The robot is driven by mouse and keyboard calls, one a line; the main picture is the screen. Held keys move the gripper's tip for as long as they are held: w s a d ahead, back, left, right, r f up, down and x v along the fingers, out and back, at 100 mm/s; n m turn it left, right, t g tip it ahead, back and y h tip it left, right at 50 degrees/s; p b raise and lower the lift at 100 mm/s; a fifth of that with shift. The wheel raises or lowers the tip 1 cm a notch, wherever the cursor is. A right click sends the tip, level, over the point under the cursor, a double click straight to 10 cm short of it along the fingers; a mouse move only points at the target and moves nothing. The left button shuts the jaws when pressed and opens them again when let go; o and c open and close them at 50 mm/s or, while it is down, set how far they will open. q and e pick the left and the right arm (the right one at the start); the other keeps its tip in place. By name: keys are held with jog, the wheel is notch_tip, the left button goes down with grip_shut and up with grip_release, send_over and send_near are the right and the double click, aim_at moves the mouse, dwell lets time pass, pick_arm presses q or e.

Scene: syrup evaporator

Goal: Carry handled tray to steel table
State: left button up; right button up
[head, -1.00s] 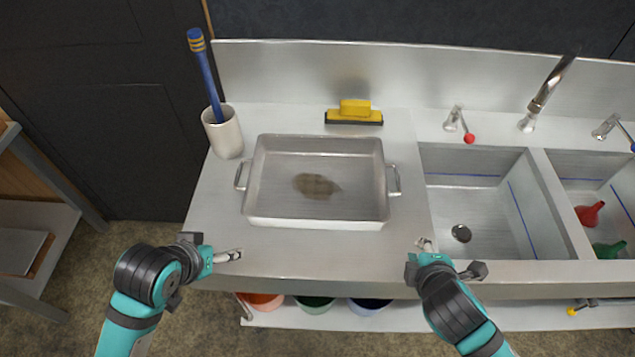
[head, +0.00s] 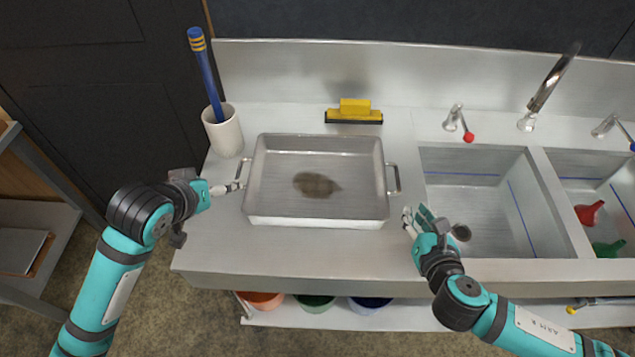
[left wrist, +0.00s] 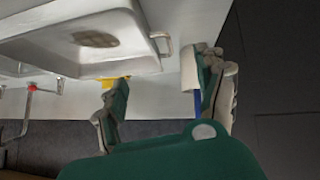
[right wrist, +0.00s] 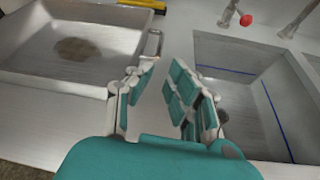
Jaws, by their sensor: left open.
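The handled tray (head: 275,217) is a rectangular metal pan with a loop handle at each end and a brown patch on its floor. It sits flat on the steel table (head: 320,255), left of the sinks. My left gripper (head: 238,186) is open beside the tray's left handle (head: 241,172); in the left wrist view that handle (left wrist: 163,43) shows between and beyond the fingers. My right gripper (head: 410,220) is in front of and just right of the right handle (head: 394,180). In the right wrist view its fingers (right wrist: 165,95) are apart and empty, with the handle (right wrist: 154,45) beyond them.
A white cup (head: 223,132) with a blue stick stands behind the tray's left end. A yellow squeegee (head: 354,113) lies behind the tray. The sink (head: 475,200) with a red-knobbed tap (head: 466,136) is to the right. Bare table lies in front of the tray.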

aim_at(399, 181)
pick_arm(q)
jog(key=x, duration=1.6)
pick_arm(e)
jog(key=x, duration=1.6)
jog(key=shift+w+a, duration=0.1)
